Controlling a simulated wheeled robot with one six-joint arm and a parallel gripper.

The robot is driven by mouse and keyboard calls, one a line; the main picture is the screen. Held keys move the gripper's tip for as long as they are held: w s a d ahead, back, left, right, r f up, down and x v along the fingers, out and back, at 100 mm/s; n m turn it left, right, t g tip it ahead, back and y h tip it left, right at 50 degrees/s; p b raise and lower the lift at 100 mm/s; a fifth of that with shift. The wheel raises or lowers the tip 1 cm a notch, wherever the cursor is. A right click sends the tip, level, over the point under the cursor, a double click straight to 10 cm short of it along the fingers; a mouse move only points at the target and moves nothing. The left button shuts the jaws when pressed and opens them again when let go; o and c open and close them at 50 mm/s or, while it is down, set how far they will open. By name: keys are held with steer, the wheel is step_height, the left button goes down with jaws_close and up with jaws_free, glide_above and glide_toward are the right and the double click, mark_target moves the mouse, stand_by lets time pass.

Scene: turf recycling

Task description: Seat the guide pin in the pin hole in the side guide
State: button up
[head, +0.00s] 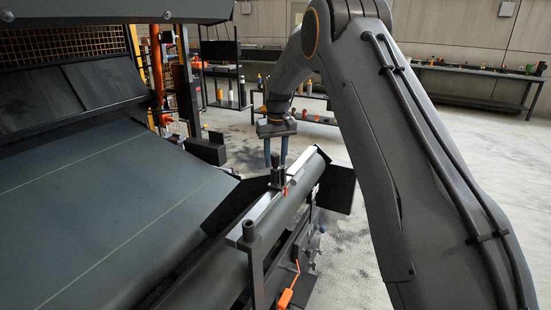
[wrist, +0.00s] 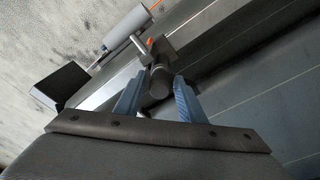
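My gripper (head: 275,160) points down over the roller frame, its two blue fingers apart. A dark upright cylinder, apparently the guide pin (head: 277,177), stands just below and between the fingertips. In the wrist view the pin's round dark end (wrist: 160,83) lies between the fingers (wrist: 158,92), with a gap on each side. A grey block (wrist: 157,50) is at the pin's far end. Dark angled plates, perhaps the side guide (head: 232,204), flank the pale strip (head: 265,207). The pin hole cannot be made out.
A grey roller (head: 305,185) runs beside the strip. A dark post with a round cap (head: 249,232) stands nearer, with an orange handle (head: 285,298) below. The wide dark belt (head: 100,220) fills the left. Open concrete floor (head: 345,240) lies to the right, benches (head: 470,88) behind.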

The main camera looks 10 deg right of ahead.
steer(key=shift+o, duration=0.7)
steer(key=shift+s+r+b, duration=0.25)
steer(key=shift+r+b, duration=0.45)
steer(key=shift+r, duration=1.25)
steer(key=shift+s+r+b, duration=0.2)
steer(key=shift+r+b, duration=0.5)
steer(key=shift+r, duration=1.25)
steer(key=s+f, duration=0.4)
steer(key=s, duration=0.9)
steer(key=s+d+f+m+b, duration=0.1)
steer(key=s+f, duration=0.4)
steer(key=s, duration=0.8)
steer(key=s+d+f+b, duration=0.1)
steer(key=s+f, duration=0.4)
steer(key=s, duration=0.8)
steer(key=shift+d+f, duration=0.15)
steer(key=shift+d, duration=0.1)
steer(key=shift+s, duration=0.1)
